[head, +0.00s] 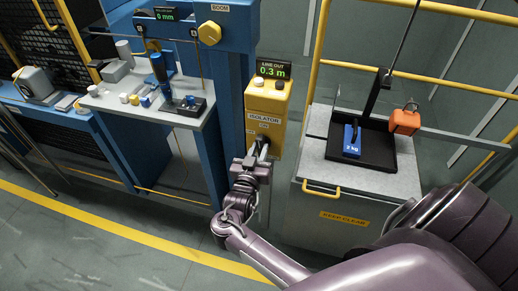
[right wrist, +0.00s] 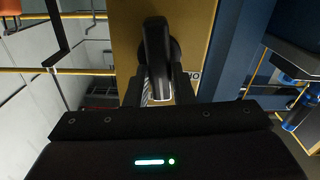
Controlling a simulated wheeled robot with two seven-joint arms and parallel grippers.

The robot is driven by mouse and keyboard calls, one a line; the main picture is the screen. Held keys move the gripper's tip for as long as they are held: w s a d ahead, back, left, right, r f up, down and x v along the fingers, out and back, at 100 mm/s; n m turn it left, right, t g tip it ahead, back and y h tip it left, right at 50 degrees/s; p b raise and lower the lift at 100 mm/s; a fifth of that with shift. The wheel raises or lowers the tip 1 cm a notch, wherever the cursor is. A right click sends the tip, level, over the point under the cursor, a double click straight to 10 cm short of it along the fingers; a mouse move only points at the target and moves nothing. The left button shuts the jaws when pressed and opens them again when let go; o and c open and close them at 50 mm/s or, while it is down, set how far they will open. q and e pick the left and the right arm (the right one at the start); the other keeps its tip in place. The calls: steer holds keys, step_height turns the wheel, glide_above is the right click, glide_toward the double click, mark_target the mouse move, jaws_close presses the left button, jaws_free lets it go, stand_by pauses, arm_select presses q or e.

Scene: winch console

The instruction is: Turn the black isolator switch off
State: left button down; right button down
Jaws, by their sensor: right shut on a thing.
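The black isolator switch (right wrist: 157,50) is a lever on a round black base on the front of the yellow box (head: 282,104). The box carries an ISOLATOR label (head: 264,117). My right gripper (head: 263,151) is at the front of this box, with its fingers shut on the switch lever. In the right wrist view the lever stands between the two fingers, and part of a label shows beside its base. In the head view the gripper hides most of the switch. My left gripper is not in view.
A LINE OUT display (head: 273,69) and buttons top the box. To its right, a grey cabinet (head: 335,185) bears a black tray with a blue 2 kg weight (head: 351,140); an orange block (head: 405,121) is beside it. A blue post and a lever bench (head: 128,103) stand left.

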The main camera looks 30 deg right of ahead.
steer(key=n+p, duration=0.2)
steer(key=n, duration=0.1)
steer(key=shift+w+r+n, duration=0.1)
steer(key=shift+r+n, duration=0.05)
steer(key=shift+n, duration=0.15)
steer(key=n+p, duration=0.1)
steer(key=n, duration=0.1)
steer(key=n+p, duration=0.2)
steer(key=shift+w+a+n, duration=0.15)
steer(key=shift+n, duration=0.15)
steer(key=n+p, duration=0.1)
steer(key=n, duration=0.3)
steer(key=shift+f+p, duration=0.3)
steer(key=shift+p, duration=0.05)
steer(key=shift+w+f+n+p, duration=0.15)
steer(key=shift+n+p, duration=0.4)
steer(key=shift+n, duration=1.55)
steer(key=c, duration=1.2)
jaws_free()
steer(key=shift+f, duration=0.15)
steer(key=shift+c, duration=0.2)
steer(key=shift+a, duration=0.1)
